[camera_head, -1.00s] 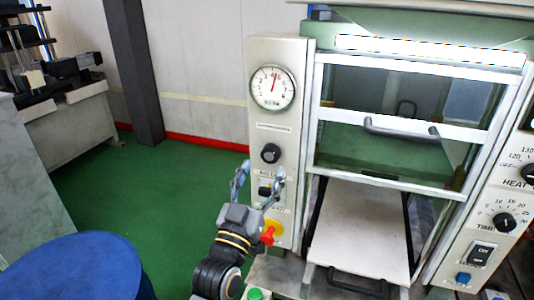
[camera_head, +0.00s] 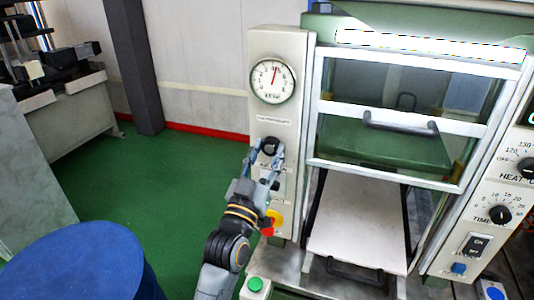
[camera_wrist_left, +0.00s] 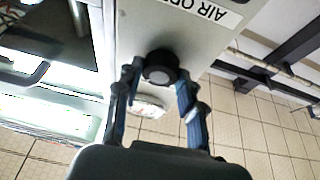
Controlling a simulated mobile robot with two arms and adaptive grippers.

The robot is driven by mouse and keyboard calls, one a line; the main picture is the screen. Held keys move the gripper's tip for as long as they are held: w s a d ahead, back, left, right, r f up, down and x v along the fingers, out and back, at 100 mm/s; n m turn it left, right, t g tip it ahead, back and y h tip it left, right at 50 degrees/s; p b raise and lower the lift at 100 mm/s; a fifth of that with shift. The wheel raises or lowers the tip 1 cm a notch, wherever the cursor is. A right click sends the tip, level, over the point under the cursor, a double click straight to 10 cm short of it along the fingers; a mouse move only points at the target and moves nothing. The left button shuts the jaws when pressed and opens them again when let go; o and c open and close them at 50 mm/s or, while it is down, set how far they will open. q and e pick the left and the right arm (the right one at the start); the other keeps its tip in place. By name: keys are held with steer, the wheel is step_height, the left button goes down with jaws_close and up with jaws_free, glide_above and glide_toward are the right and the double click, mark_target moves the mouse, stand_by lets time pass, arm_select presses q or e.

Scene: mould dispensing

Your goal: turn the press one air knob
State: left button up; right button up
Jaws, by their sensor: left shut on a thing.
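The black round air knob (camera_head: 271,144) sits on the cream front panel of the press, below the round pressure gauge (camera_head: 272,80). My left gripper (camera_head: 267,148) is at the knob, with one finger on each side of it, shut on it. In the left wrist view the knob (camera_wrist_left: 160,67) is between the two blue-grey fingertips, under a label that reads in part "AIR OP". Part of the knob is hidden by the fingers in the head view. My right gripper is not in view.
Below the knob are a small black switch (camera_head: 275,185) and a red knob on a yellow disc (camera_head: 270,222). The press window with its handle (camera_head: 400,125) is to the right. A blue round drum top (camera_head: 75,265) stands at front left.

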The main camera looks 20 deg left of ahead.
arm_select(q)
steer(key=shift+m, duration=0.5)
steer(key=shift+m+h+p, duration=0.45)
steer(key=shift+m+h, duration=0.15)
steer(key=shift+m, duration=0.2)
steer(key=m+h+p, duration=0.1)
steer(key=m, duration=0.1)
steer(key=m+g+h, duration=0.1)
steer(key=m, duration=0.1)
steer(key=shift+a+r+m+p, duration=0.15)
steer(key=shift+r+m+p, duration=0.05)
steer(key=shift+m+p, duration=0.2)
steer(key=m+g+h+p, duration=0.1)
steer(key=m, duration=0.3)
steer(key=shift+h+p, duration=0.4)
steer(key=shift+m+g, duration=0.4)
steer(key=shift+f, duration=0.1)
steer(key=o, duration=1.2)
